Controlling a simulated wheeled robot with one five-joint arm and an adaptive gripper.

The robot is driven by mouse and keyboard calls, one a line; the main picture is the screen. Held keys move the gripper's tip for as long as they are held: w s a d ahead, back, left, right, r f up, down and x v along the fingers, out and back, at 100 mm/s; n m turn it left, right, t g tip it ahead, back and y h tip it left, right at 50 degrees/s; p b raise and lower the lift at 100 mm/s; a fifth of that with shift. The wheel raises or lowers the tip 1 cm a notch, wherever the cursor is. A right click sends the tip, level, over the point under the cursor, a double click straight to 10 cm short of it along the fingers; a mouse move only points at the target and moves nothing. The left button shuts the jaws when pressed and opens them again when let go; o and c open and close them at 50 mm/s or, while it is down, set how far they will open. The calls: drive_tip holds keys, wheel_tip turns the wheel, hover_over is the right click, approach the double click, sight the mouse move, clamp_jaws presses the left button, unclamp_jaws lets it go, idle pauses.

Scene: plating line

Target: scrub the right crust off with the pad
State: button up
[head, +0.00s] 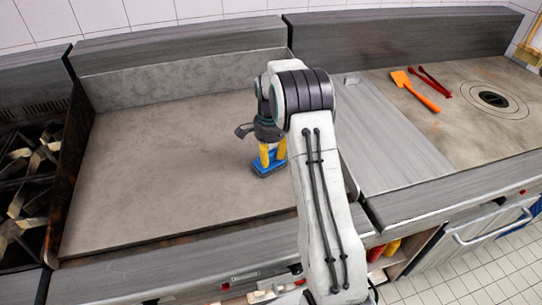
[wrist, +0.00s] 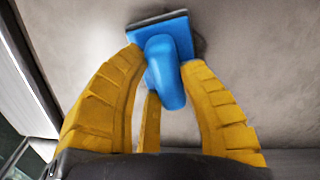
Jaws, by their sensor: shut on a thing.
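My gripper (head: 272,153) has yellow fingers and is shut on the handle of a blue pad (head: 268,170). The pad is down on the grey griddle plate (head: 160,165), right of the plate's middle. In the wrist view my gripper (wrist: 164,62) has a finger on each side of the handle, and the pad (wrist: 178,28) lies flat against the plate. A small dark patch (wrist: 201,46) shows at the pad's right edge; I cannot tell whether it is crust or shadow. No other crust is clear, and my arm hides part of the plate.
A raised wall stands behind the plate. A burner with grates (head: 25,170) is at the left. On the right counter lie an orange spatula (head: 414,90) and red tongs (head: 435,82), near a round drain-like fitting (head: 494,99). The plate's left half is clear.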

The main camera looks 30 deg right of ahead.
drive_tip(key=shift+w, duration=0.2)
drive_tip(key=shift+w+d+r+p, duration=0.1)
drive_tip(key=shift+w+d+p, duration=0.05)
drive_tip(key=shift+w+p, duration=0.55)
drive_tip(key=shift+w+d+p, duration=0.2)
drive_tip(key=shift+w+p, duration=0.8)
drive_tip(key=shift+w, duration=0.05)
drive_tip(key=shift+d, duration=0.15)
